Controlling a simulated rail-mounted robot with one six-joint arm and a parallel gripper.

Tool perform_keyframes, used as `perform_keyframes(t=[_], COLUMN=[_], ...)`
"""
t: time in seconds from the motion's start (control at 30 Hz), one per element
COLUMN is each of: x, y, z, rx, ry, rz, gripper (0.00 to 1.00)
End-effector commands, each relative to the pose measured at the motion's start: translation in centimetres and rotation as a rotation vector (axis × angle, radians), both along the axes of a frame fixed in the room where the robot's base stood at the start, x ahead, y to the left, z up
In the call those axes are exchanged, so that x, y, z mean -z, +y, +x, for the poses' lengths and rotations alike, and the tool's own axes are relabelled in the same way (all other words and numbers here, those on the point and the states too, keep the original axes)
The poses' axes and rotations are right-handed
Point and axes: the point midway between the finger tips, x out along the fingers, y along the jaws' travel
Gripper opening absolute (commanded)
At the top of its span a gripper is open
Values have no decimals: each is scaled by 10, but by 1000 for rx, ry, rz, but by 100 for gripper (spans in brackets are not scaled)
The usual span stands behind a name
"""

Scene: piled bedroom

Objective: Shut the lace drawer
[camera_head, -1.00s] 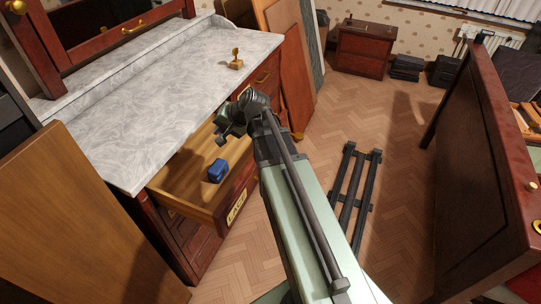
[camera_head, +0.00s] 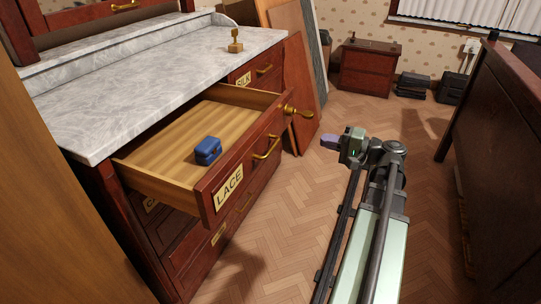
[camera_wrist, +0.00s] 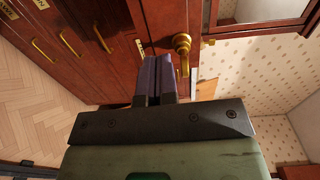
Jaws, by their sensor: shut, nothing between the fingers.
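The lace drawer (camera_head: 228,192) stands pulled out of the marble-topped dresser in the head view. Its front bears a LACE label and a brass handle (camera_head: 266,147). A small blue box (camera_head: 208,151) sits inside on the pale wooden bottom. My gripper (camera_head: 330,142) is shut and empty, over the floor to the right of the drawer front and apart from it. In the wrist view its purple fingers (camera_wrist: 153,78) lie together, pointing toward red wood near a brass knob (camera_wrist: 181,42).
The dresser's marble top (camera_head: 150,70) carries a small brass stamp-like object (camera_head: 235,42). A SILK drawer (camera_head: 255,72) is beside the lace drawer. Wooden panels (camera_head: 290,50) lean behind. A dark wooden bed end (camera_head: 490,150) bounds the right. Parquet floor between is clear.

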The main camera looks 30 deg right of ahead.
Motion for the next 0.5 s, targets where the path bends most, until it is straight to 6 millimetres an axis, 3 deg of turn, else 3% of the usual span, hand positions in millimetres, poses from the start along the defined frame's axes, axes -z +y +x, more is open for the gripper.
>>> perform_keyframes(t=[0.27,0.5], x=[-2,-2], y=[3,27], z=[1,35], rx=[-13,-13], ry=[-26,-24], rz=[17,16], gripper=[0,0])
